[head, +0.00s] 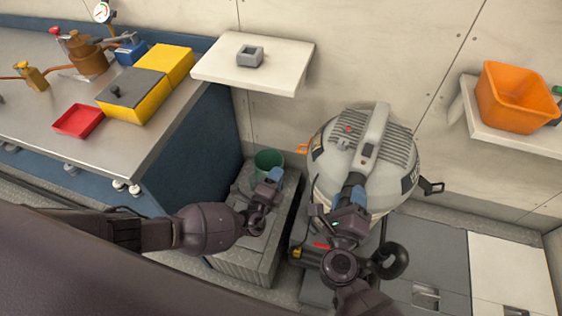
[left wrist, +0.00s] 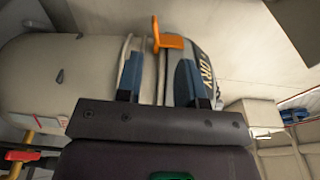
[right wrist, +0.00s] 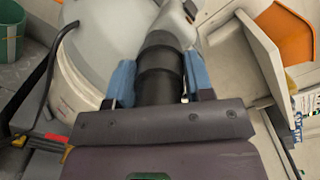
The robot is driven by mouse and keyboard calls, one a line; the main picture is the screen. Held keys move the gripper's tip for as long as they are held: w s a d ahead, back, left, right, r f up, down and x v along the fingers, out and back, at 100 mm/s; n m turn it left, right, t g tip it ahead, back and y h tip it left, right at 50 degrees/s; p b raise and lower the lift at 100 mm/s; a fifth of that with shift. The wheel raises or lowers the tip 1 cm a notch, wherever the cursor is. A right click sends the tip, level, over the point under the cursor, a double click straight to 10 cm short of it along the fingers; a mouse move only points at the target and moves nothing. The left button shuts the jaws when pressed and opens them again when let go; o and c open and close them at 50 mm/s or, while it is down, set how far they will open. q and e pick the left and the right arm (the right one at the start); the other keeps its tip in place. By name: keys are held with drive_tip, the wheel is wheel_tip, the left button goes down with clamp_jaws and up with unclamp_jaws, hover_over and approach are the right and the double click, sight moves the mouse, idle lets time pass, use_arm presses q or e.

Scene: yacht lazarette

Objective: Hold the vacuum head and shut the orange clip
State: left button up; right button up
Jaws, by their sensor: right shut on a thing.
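The vacuum head (head: 350,150) is the grey-white ribbed lid of a round vacuum. My right gripper (head: 356,194) is shut on the black grip at its near end. The right wrist view shows this black grip (right wrist: 160,78) between the blue fingers. The orange clip (head: 302,148) juts out from the vacuum's left side. It also shows in the left wrist view (left wrist: 170,42), sticking out above the rim band. My left gripper (head: 273,178) is open and empty, left of the vacuum and apart from the clip. In its wrist view (left wrist: 163,80) the rim lies beyond the fingers.
A green bin (head: 268,158) stands behind my left gripper on a grey box (head: 245,262). A black latch (head: 432,187) sticks out on the vacuum's right. A white shelf (head: 215,72) hangs above left; an orange tub (head: 515,100) sits on the right shelf. A steel counter (head: 40,100) lies left.

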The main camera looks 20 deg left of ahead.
drive_tip(key=o, duration=1.2)
